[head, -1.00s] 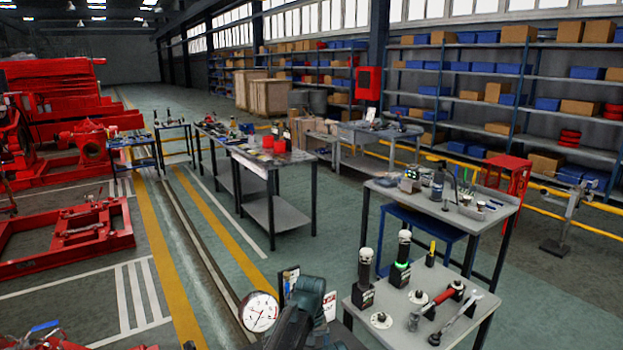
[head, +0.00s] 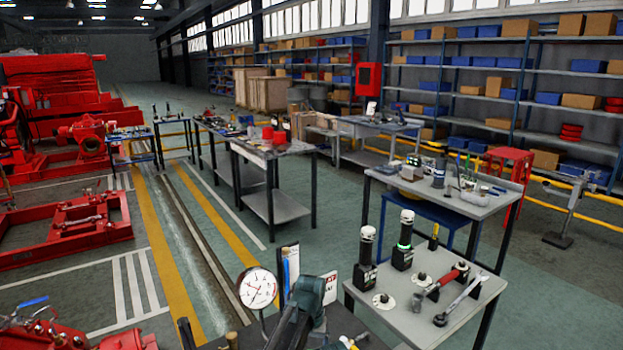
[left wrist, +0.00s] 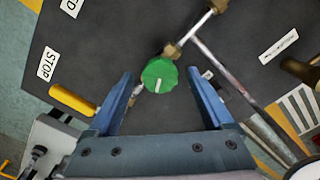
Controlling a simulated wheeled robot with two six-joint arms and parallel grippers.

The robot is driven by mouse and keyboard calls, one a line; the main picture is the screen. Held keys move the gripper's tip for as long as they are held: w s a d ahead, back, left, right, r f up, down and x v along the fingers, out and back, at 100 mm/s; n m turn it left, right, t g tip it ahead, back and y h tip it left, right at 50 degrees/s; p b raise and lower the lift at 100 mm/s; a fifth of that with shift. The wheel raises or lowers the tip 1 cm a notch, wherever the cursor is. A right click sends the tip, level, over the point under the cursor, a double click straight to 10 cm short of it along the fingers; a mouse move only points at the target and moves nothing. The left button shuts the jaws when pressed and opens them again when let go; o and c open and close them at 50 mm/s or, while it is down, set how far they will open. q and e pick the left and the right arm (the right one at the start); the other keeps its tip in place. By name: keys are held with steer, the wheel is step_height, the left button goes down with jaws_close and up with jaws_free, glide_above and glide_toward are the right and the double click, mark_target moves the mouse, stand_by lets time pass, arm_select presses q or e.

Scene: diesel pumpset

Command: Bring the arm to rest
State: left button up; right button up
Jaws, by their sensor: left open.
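My left gripper (left wrist: 160,74) is open in the left wrist view, its two blue fingers spread wide. A green round knob (left wrist: 159,75) with a white line shows between the fingertips; nothing shows the fingers touching it, and I cannot tell the depth between them. The knob sits by a metal pipe with brass fittings (left wrist: 172,51) over a dark surface (left wrist: 100,40). In the head view, a dark part of my arm (head: 303,312) shows at the bottom centre; its fingertips cannot be made out. My right gripper is not in view.
A yellow handle (left wrist: 72,100) and a STOP label (left wrist: 47,62) lie left of the open fingers. A white dial gauge (head: 257,287) stands beside my arm. A grey tool table (head: 400,328) is close on the right. Striped floor is free at left centre.

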arm_select(q)
steer(key=m, duration=0.5)
steer(key=shift+m, duration=0.3)
